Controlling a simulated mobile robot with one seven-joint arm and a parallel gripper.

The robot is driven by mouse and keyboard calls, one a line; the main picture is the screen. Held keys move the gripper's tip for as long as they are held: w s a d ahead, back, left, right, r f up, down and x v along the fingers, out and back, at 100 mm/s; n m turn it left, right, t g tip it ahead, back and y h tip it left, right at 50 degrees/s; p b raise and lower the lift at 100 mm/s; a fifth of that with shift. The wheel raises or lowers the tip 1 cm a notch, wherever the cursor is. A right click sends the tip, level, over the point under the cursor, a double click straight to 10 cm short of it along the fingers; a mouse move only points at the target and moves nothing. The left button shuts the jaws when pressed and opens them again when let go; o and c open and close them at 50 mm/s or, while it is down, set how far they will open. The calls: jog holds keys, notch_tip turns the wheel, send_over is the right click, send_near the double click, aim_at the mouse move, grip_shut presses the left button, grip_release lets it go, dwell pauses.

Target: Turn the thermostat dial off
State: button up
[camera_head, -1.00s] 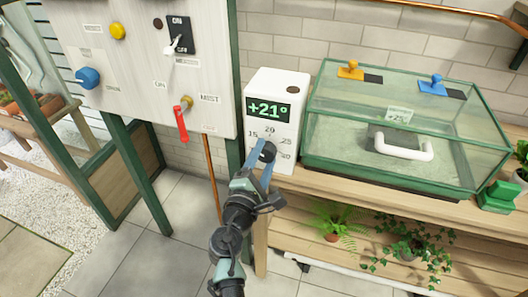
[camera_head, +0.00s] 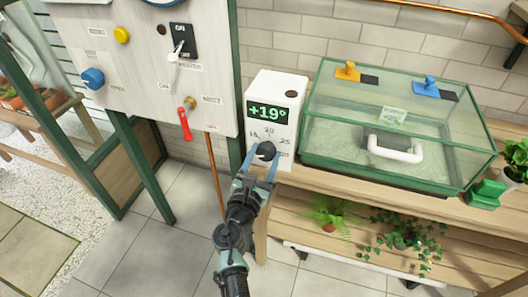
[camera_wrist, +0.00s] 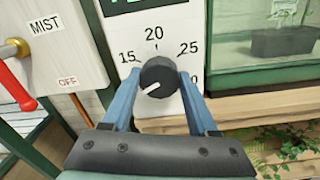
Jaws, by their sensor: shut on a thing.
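The thermostat (camera_head: 262,86) is a white box at the left end of the wooden bench, and its display (camera_head: 267,111) reads +19°. Its dial (camera_wrist: 159,72) is a round black knob with a white pointer. In the wrist view the pointer aims down and to the left, below the 15 mark. The marks 15, 20 and 25 show around the knob; the lower marks are partly hidden by the fingers. My gripper (camera_head: 264,157) has its two blue fingers on either side of the dial, shut on it.
A glass-lidded green case (camera_head: 478,178) with a white handle (camera_head: 395,148) stands just right of the thermostat. A control panel (camera_head: 130,75) with a red MIST lever (camera_head: 185,124) is on the left. Potted plants (camera_head: 400,235) sit on the lower shelf.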

jog(key=shift+n, duration=0.7)
jog(key=o, duration=1.4)
jog(key=shift+c, duration=0.2)
jog(key=p+v, duration=0.1)
jog(key=v, duration=1.2)
